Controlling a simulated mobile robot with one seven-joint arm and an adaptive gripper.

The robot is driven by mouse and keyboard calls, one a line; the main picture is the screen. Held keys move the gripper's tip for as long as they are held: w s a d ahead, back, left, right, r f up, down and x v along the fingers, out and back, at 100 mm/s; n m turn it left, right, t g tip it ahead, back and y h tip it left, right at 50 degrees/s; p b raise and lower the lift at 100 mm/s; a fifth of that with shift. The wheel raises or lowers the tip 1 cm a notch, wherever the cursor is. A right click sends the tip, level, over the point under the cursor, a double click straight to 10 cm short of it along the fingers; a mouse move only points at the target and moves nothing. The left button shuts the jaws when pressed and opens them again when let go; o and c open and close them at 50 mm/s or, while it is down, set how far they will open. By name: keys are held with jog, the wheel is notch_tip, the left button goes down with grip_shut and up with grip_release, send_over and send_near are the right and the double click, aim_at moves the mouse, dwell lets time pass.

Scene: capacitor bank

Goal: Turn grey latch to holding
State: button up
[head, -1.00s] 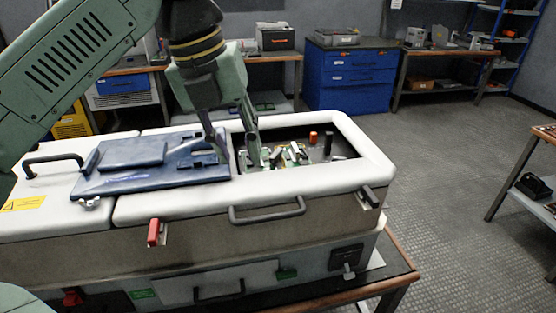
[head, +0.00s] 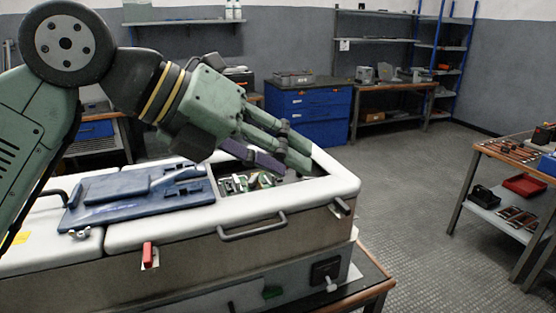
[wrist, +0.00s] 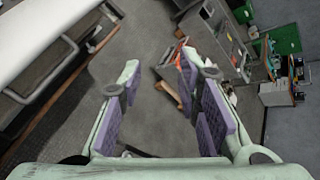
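A dark grey latch (head: 342,207) sits on a pale plate at the front right corner of the white-rimmed cabinet (head: 345,180), just below the rim. A red latch (head: 149,255) hangs pointing down on the same front face, further left. My gripper (head: 278,155) is above the open right part of the cabinet, up and to the left of the grey latch and apart from it. In the wrist view my gripper (wrist: 158,95) has its purple-padded fingers wide apart with nothing between them. I cannot identify the grey latch in the wrist view.
A bar handle (head: 252,228) sticks out from the front between the latches. A blue lid (head: 135,198) lies on the cabinet top. Electronics (head: 240,183) show in the opening. A bench (head: 510,160) stands far right; the floor (head: 420,210) between is clear.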

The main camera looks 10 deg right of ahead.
jog(key=shift+s+d+r, duration=0.2)
jog(key=shift+s+r, duration=0.1)
jog(key=shift+s, duration=0.05)
